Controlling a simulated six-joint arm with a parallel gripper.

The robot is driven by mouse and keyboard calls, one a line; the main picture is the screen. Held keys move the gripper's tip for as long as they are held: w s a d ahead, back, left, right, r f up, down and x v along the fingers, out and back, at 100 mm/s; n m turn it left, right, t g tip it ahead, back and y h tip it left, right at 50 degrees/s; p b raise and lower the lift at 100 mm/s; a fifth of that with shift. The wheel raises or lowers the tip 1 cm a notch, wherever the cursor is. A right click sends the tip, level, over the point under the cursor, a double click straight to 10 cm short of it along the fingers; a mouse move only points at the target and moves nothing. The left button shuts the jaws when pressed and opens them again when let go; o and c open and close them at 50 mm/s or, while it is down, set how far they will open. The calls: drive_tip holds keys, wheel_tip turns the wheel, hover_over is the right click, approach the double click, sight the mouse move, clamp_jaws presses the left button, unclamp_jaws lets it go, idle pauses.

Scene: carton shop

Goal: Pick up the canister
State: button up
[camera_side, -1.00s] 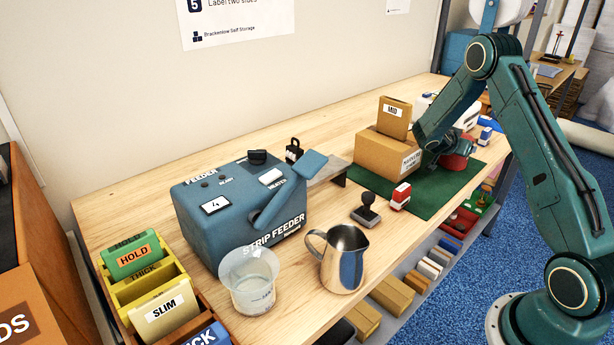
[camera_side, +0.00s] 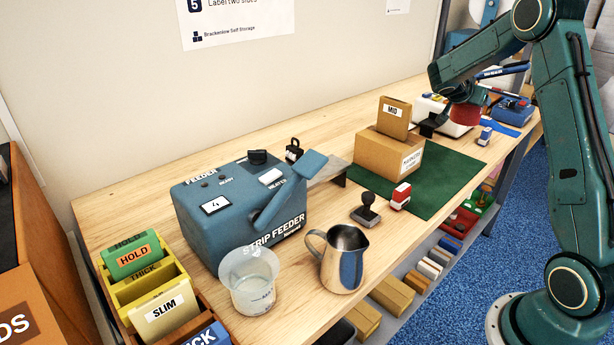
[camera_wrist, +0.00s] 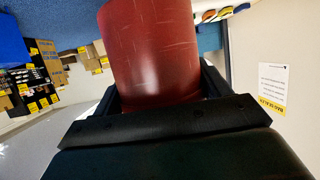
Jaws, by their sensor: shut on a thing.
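The canister (camera_side: 466,114) is a dark red cylinder hanging below my gripper (camera_side: 462,97) in the side view, above the far right part of the bench. In the wrist view the canister (camera_wrist: 150,50) fills the upper middle, with scuffed red sides between the two black fingers of my gripper (camera_wrist: 160,95). My gripper is shut on the canister. The canister looks clear of the bench top, though its underside is partly hard to make out.
A cardboard box (camera_side: 385,158) with a smaller MID carton (camera_side: 394,118) on top stands on the green mat (camera_side: 432,185). A strip feeder (camera_side: 235,210), a clear beaker (camera_side: 249,280) and a metal jug (camera_side: 344,259) stand nearer. The mat's right part is clear.

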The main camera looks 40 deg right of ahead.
drive_tip(key=shift+r, duration=2.65)
drive_tip(key=shift+d, duration=0.15)
